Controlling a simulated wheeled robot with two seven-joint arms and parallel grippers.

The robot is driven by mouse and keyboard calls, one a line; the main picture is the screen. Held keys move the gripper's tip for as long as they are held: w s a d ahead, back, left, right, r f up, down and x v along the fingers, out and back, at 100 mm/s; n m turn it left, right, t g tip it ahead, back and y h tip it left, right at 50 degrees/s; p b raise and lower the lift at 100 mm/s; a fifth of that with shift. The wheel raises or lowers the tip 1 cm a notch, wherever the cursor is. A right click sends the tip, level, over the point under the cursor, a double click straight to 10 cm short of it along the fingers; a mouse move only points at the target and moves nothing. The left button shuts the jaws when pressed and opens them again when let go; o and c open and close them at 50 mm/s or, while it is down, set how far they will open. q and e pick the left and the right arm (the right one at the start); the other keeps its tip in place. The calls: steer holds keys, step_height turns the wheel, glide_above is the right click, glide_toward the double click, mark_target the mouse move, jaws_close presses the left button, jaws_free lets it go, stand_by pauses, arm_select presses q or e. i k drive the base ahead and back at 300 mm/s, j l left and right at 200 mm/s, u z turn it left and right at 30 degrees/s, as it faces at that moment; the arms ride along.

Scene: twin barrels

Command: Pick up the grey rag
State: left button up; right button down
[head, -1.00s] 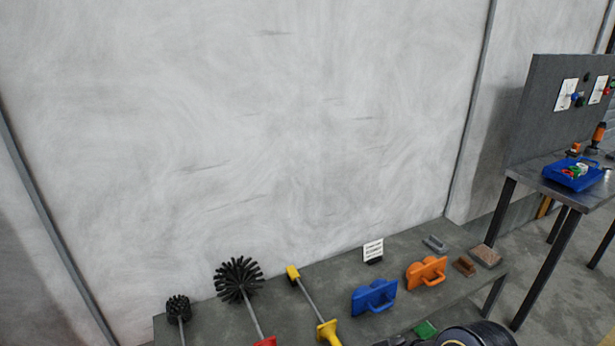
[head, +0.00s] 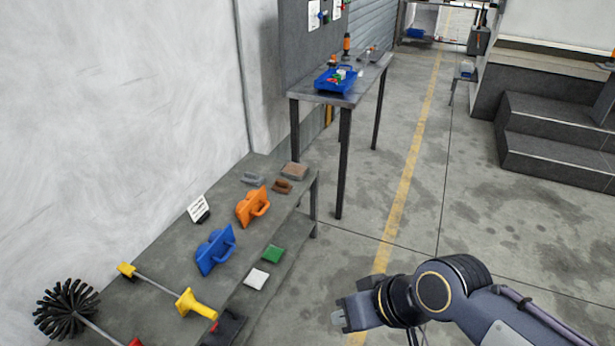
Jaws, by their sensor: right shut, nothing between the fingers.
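I cannot pick out a grey rag for certain. A small grey item (head: 252,179) lies at the far end of the bench (head: 165,275); it looks more like a hand tool than cloth. My right gripper (head: 339,318) is shut and empty over the floor, to the right of the bench and apart from it. My left gripper is out of view.
A green pad (head: 272,254) and a white pad (head: 256,279) lie lower. A table (head: 362,82) stands beyond.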

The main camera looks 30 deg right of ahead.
mark_target(250, 178)
steer(key=z, duration=3.1)
steer(key=j+u, duration=0.1)
steer(key=u, duration=3.55)
steer(key=i+l+u, duration=0.15)
steer(key=l+u, duration=0.85)
steer(key=l, duration=0.15)
steer(key=l+u, duration=0.45)
steer(key=l, duration=0.2)
